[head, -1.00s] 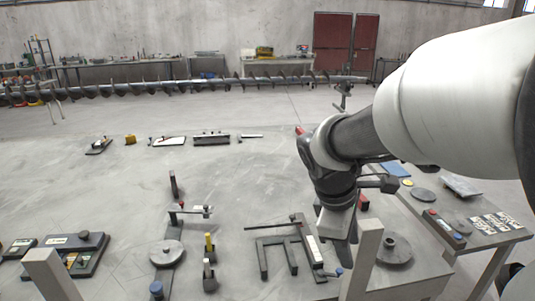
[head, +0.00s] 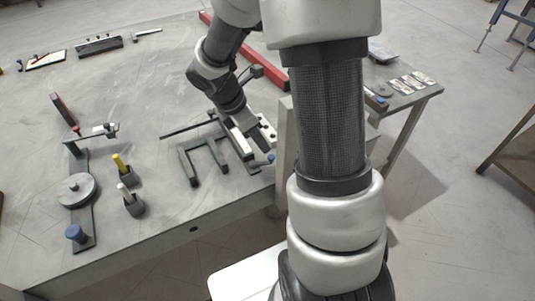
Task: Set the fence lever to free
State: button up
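A dark fence-like fixture lies on the grey table near its front right edge. It has a U-shaped frame (head: 203,160), a flat bar with a pale label (head: 240,146) and a thin dark rod, seemingly the lever (head: 186,130), reaching left. A small blue knob (head: 270,158) is at the bar's near end. My gripper (head: 262,138) points down just right of the labelled bar, its fingers close to it. I cannot tell whether it touches the fixture or whether its fingers are apart. The rod's right end is near my wrist, and the lever's setting cannot be read.
To the left stand a yellow-handled part (head: 121,164), a white-topped block (head: 131,200) and a round disc (head: 76,190) on a dark bar. A red beam (head: 245,50) lies behind my arm. A side table (head: 415,95) stands right. The middle back of the table is clear.

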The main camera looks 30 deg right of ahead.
aim_at(271, 157)
jog(key=b+x, duration=0.1)
jog(key=x, duration=0.7)
jog(key=shift+d+f+b, duration=0.15)
jog(key=shift+f+b, duration=0.15)
jog(key=shift+b, duration=0.1)
grip_shut()
